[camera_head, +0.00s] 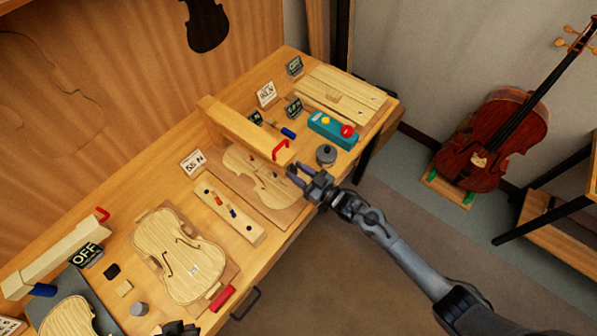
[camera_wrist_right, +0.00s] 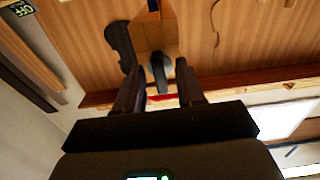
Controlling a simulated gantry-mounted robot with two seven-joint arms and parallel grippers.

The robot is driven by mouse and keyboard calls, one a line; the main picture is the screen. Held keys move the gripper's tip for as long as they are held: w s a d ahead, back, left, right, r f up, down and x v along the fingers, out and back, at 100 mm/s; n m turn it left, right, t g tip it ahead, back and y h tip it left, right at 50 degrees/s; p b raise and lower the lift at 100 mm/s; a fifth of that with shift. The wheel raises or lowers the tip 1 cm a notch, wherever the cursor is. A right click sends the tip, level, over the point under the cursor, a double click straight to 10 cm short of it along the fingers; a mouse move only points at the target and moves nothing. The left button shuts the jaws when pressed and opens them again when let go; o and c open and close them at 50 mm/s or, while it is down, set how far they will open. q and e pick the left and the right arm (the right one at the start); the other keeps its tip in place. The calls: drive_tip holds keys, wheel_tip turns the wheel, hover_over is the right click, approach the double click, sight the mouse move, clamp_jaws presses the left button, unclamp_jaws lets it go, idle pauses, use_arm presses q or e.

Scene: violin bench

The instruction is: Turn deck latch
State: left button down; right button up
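A red latch handle (camera_head: 280,148) sits at the front end of a pale wooden beam (camera_head: 243,127) over a violin plate on the bench. My right gripper (camera_head: 297,175) is just in front of and below that beam end, its two dark fingers apart. In the right wrist view the fingers (camera_wrist_right: 159,95) are open, with a red bar (camera_wrist_right: 163,97) and a grey rounded part (camera_wrist_right: 160,72) showing in the gap beyond them. I cannot tell whether they touch. A second red handle (camera_head: 102,214) is on the left beam. A dark shape (camera_head: 178,328) at the bottom edge may be my left gripper.
A teal box with a red button (camera_head: 333,130) and a dark round weight (camera_head: 326,154) stand right of the beam. Violin plates (camera_head: 180,257) and a peg block (camera_head: 229,212) lie on the bench to the left. A cello (camera_head: 495,140) stands right, off the bench.

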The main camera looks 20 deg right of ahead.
drive_tip(key=v, duration=1)
drive_tip(key=shift+s+d+b, duration=0.2)
drive_tip(key=shift+s+b, duration=0.1)
drive_tip(key=shift+b, duration=0.15)
drive_tip(key=s+a+m+g+h, duration=0.1)
drive_tip(key=s+a+m+h, duration=0.2)
drive_tip(key=s+a, duration=0.35)
drive_tip(key=s+d+r+m+g+h, duration=0.1)
drive_tip(key=s+d+g+h, duration=0.2)
drive_tip(key=s+g, duration=0.4)
drive_tip(key=s+d+r+g+h, duration=0.2)
drive_tip(key=s+d+g+h, duration=0.15)
drive_tip(key=s, duration=0.55)
wheel_tip(320, 180, up, 13)
drive_tip(key=p, duration=1.3)
drive_tip(key=shift+w+a+y, duration=0.2)
drive_tip(key=shift+a+y, duration=0.15)
drive_tip(key=shift+a, duration=0.1)
